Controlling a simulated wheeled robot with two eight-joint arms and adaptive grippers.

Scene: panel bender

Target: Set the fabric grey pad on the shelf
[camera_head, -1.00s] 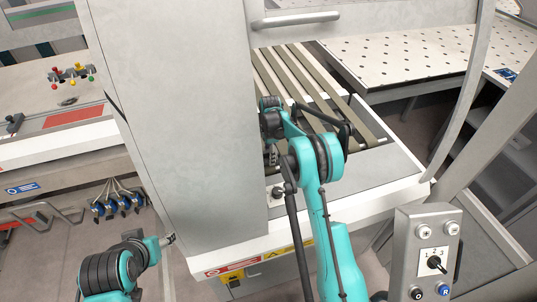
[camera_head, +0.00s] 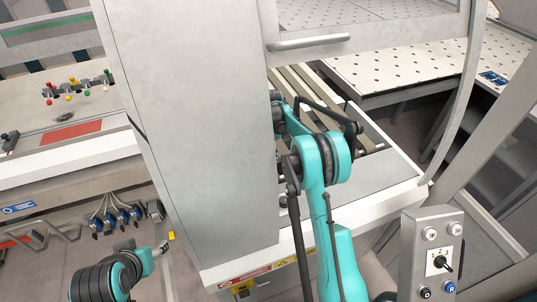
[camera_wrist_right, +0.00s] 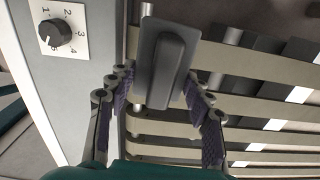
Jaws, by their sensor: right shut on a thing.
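The grey pad (camera_wrist_right: 163,62), a dark flat plate with a raised bar along it, is in the right wrist view. My right gripper (camera_wrist_right: 163,100) is shut on it, with a finger at each side, above pale slats. In the head view the machine's upright panel hides this gripper and the pad. My left gripper (camera_head: 160,249) is at the lower left, small, away from the pad; its jaws are too small to read. A dark shelf (camera_head: 515,135) shows under the perforated table at the right; I cannot tell if it is the task's shelf.
A large grey upright panel (camera_head: 190,120) stands left of my right arm. Slats (camera_head: 310,90) lie behind that arm. A numbered dial (camera_wrist_right: 62,33) is close left of the pad. A control box (camera_head: 432,250) stands at the lower right.

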